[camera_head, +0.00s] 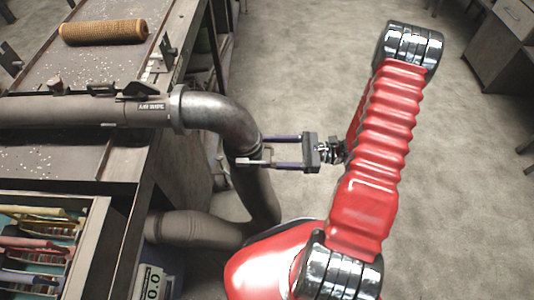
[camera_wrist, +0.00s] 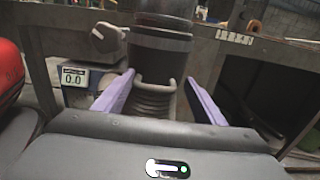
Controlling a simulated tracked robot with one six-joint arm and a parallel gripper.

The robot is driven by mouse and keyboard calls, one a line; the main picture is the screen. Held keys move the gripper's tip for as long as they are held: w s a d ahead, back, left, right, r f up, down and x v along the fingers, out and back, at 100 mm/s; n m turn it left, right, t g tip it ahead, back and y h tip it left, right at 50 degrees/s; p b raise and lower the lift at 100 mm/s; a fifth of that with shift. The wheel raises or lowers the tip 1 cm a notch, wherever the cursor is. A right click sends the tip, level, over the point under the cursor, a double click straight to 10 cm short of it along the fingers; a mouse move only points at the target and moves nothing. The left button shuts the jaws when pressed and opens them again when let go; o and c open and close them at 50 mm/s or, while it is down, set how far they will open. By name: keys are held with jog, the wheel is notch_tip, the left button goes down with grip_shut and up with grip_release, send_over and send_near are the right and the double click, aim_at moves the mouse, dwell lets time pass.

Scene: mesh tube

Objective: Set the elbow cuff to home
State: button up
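A grey metal pipe elbow (camera_head: 220,105) curves down from the bench's right edge. A dark cuff (camera_wrist: 160,45) with a pale wire loop (camera_wrist: 155,82) at its lower edge fills the upper middle of the wrist view; I take it to be the elbow cuff. A ribbed section (camera_wrist: 153,105) shows below it. My gripper (camera_head: 256,150) is at the elbow's lower end in the head view. Its two purple fingers (camera_wrist: 160,80) stand apart on either side of the wire loop, with nothing clearly clamped between them. Contact with the cuff cannot be told.
The bench (camera_head: 85,160) holds a straight pipe (camera_head: 60,111), a tan mesh roll (camera_head: 103,31) and scattered pale bits. An open drawer (camera_head: 88,213) holds tools. A meter reading 0.0 (camera_wrist: 75,75) stands beside a grey knob (camera_wrist: 107,40). Open floor (camera_head: 300,65) lies to the right.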

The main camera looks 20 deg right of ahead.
dwell(0.3)
jog(key=shift+s+d, duration=0.15)
jog(key=shift+d, duration=0.1)
jog(key=v, duration=1.3)
jog(key=shift+d+f, duration=0.1)
